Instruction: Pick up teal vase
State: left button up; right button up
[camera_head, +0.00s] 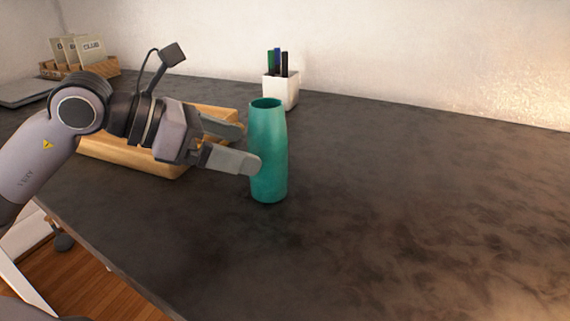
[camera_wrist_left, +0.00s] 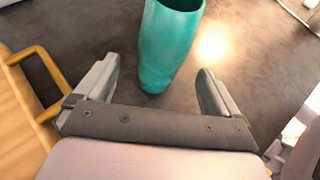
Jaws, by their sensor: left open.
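The teal vase (camera_head: 269,150) stands upright on the dark countertop, near the middle of the head view. It is tall with an open top. My left gripper (camera_head: 248,146) is open and comes in from the left, with its near finger overlapping the vase's left edge in the picture. In the left wrist view the vase (camera_wrist_left: 166,45) stands ahead of the open fingers (camera_wrist_left: 157,83), between their lines, and nothing is held. I cannot tell whether a finger touches it. My right gripper is not in view.
A wooden tray (camera_head: 130,155) with a handle lies behind and below my left arm. A white pen cup (camera_head: 283,91) with several pens stands behind the vase. A box of cards (camera_head: 80,66) is at the back left. The countertop (camera_head: 430,200) is clear to the right.

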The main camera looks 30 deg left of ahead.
aim_at(268, 153)
pick_arm(q)
jog(key=shift+w+d+f, duration=0.35)
jog(key=shift+w+d, duration=0.1)
jog(key=shift+f+x, duration=0.2)
jog(key=shift+x, duration=1.2)
jog(key=shift+f+x, duration=0.2)
jog(key=shift+x, duration=1.15)
jog(key=shift+s+a, duration=0.15)
jog(key=shift+s, duration=0.05)
jog(key=c, duration=1.2)
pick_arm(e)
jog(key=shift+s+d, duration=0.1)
pick_arm(q)
jog(key=shift+r, duration=0.15)
jog(key=shift+r+p, duration=0.45)
jog(key=shift+r, duration=0.1)
jog(key=shift+r+p, duration=2.85)
jog(key=shift+r, duration=6.5)
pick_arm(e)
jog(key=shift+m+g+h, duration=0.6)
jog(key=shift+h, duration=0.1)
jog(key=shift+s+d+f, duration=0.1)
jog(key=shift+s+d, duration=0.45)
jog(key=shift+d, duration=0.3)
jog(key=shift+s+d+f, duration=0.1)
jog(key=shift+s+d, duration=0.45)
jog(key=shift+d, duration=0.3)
